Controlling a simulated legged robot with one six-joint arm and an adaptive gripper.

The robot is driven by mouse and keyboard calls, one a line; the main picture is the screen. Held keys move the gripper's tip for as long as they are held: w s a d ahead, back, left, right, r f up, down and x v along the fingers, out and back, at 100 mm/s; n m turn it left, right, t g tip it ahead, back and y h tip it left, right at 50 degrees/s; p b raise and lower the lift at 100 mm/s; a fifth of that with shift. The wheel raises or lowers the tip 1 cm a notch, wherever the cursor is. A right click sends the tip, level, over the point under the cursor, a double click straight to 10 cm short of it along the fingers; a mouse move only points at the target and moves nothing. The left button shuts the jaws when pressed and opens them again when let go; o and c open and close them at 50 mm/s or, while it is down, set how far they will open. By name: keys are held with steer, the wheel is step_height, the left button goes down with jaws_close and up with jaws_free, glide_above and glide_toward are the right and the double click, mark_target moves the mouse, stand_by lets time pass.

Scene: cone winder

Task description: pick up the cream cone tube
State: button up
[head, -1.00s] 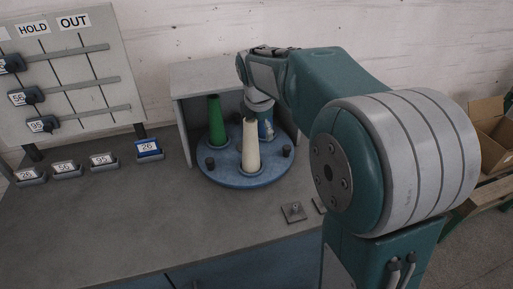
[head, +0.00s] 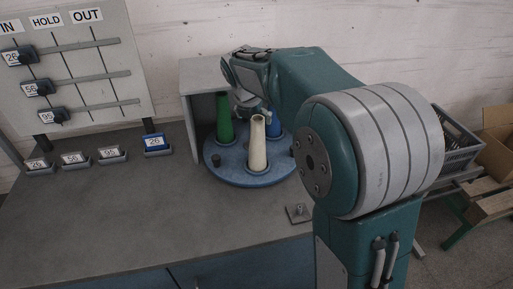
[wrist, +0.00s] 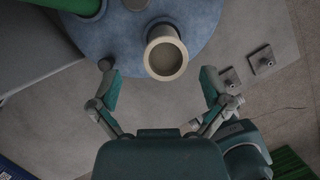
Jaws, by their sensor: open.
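The cream cone tube (head: 257,145) stands upright on the round blue turntable (head: 248,181), on its near side. In the wrist view the tube (wrist: 166,52) is seen from above, its open round top facing the camera. My gripper (wrist: 157,72) is open, with one finger on each side of the tube's near rim. The fingers look apart from the tube, and nothing is between them except the view of it. In the head view my gripper is mostly hidden behind the cream tube and below my wrist.
A green cone tube (head: 224,118) stands left of the cream one, and a blue tube (head: 273,122) behind it is partly hidden. The bench front left is clear. Numbered blocks (head: 157,144) sit left.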

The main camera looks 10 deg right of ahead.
mark_target(258, 128)
steer(key=x, duration=0.5)
steer(key=shift+d+f, duration=0.35)
steer(key=shift+a, duration=0.1)
steer(key=c, duration=1.1)
